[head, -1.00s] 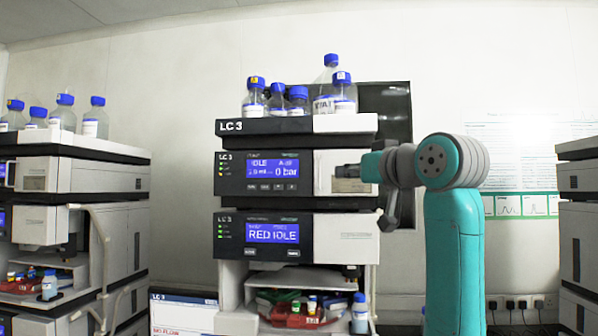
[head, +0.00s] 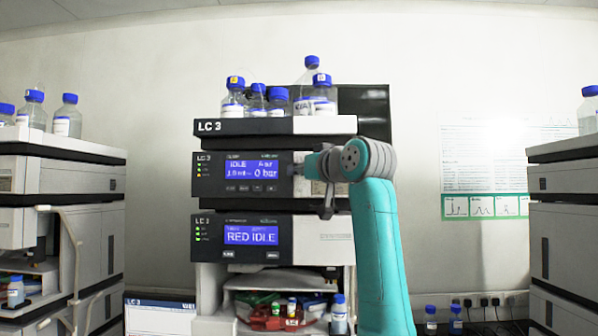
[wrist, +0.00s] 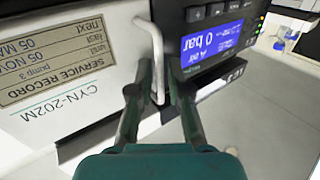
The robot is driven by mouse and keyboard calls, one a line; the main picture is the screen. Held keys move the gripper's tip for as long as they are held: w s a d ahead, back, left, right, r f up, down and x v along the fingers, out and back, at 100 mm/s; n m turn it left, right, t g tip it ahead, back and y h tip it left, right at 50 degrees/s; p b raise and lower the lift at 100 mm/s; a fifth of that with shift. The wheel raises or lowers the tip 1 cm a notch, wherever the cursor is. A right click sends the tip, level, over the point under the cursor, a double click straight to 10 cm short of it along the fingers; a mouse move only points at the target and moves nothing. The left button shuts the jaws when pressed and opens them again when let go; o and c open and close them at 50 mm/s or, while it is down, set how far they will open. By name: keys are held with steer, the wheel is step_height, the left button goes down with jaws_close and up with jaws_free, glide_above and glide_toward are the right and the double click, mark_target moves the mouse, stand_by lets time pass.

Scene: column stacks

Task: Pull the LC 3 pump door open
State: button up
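The LC 3 pump unit shows "IDLE" and "0 bar" on its blue display (head: 250,170). The display also shows upside down in the wrist view (wrist: 212,40). The white pump door (wrist: 80,25) is left of the dark display panel in the wrist view and carries a service record label (wrist: 55,68). A slim pale bar handle (wrist: 158,75) stands at the door's edge beside the panel. My gripper (wrist: 159,76) is open, its two dark fingers astride the handle with a small gap on each side. In the head view, my gripper (head: 302,170) is at the pump front, partly hidden by my wrist.
Several blue-capped bottles (head: 322,95) stand on top of the stack. A lower module (head: 250,235) reads "RED IDLE". Other stacks stand at left (head: 70,180) and right (head: 570,240).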

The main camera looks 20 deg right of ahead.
steer(key=shift+w, duration=0.1)
jaws_close()
steer(key=shift+s, duration=0.2)
